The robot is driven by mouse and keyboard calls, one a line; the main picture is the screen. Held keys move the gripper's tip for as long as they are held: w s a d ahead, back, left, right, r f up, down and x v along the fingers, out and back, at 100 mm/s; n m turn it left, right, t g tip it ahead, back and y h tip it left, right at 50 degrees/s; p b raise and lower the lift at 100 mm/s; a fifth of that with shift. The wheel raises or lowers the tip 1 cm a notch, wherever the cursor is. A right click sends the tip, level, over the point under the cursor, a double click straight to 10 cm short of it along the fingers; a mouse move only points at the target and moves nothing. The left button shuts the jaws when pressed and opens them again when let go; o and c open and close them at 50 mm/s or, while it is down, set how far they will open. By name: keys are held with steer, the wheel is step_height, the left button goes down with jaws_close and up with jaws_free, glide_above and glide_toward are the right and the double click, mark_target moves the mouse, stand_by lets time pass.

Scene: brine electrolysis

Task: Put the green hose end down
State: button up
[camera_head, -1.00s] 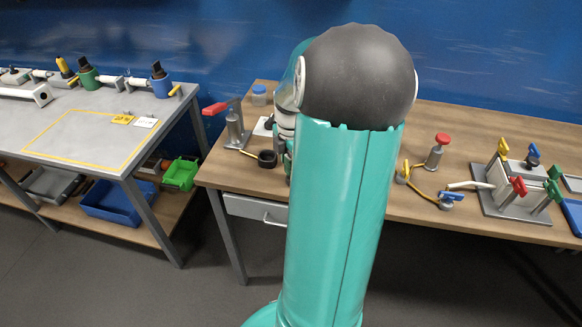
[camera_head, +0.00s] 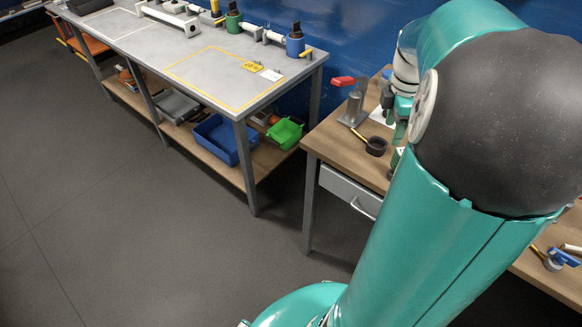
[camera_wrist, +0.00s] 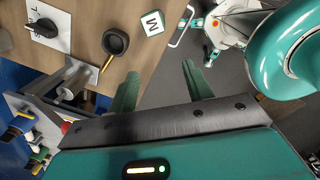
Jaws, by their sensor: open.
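My gripper shows in the wrist view with its two green fingers (camera_wrist: 160,88) spread wide and nothing between them. It hangs over the edge of the wooden bench (camera_wrist: 95,14), with dark floor beyond. In the head view my arm hides the gripper. I cannot make out a green hose end in either view. A green holder with a dark top (camera_head: 233,22) stands on the grey table, but I cannot tell whether a hose joins it.
The grey table (camera_head: 200,55) holds several fittings. Open floor (camera_head: 130,220) lies in front.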

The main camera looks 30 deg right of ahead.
steer(key=w+a+r+m+t+h, duration=0.1)
steer(key=a+r+m, duration=0.15)
steer(key=a, duration=0.75)
steer(key=a+r+m+t, duration=0.15)
steer(key=a+m, duration=0.25)
steer(key=a, duration=0.5)
steer(key=s+a+m+t, duration=0.1)
steer(key=s+a+m, duration=0.1)
steer(key=a, duration=0.4)
steer(key=s+a+m+t+y, duration=0.1)
steer(key=s+a+m+t, duration=0.1)
steer(key=a, duration=0.4)
steer(key=shift+s+a+r+m+y, duration=0.3)
steer(key=shift+s+m, duration=0.5)
steer(key=shift+m, duration=0.05)
